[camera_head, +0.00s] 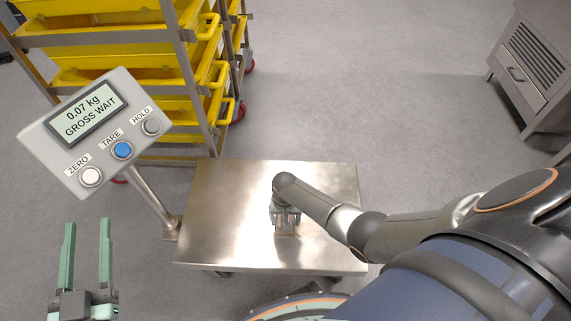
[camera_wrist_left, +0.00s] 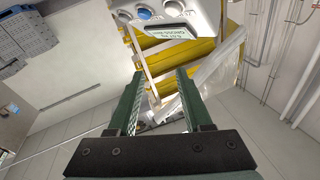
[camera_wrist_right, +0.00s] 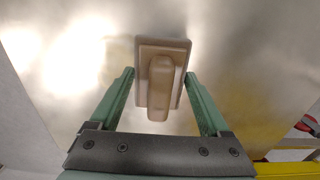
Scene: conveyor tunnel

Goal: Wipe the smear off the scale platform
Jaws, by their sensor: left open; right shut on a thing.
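The scale platform (camera_head: 225,205) is a flat steel plate low above the floor. It also fills most of the right wrist view (camera_wrist_right: 235,60). My right gripper (camera_head: 286,218) is over the platform's front middle, shut on a tan wiping block with a raised handle (camera_wrist_right: 160,85). The block's flat base appears to lie on the platform; its underside is hidden. A faint brownish patch shows beside the block in the right wrist view, but glare makes it unclear whether it is the smear. My left gripper (camera_head: 88,224) is open and empty, left of the platform and below the display.
The scale display (camera_head: 93,128) on a post reads 0.07 kg, GROSS WAIT, with ZERO, TARE and HOLD buttons. A rack of yellow trays (camera_head: 120,70) stands behind it. A grey cabinet (camera_head: 540,65) is at far right. The floor behind the platform is clear.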

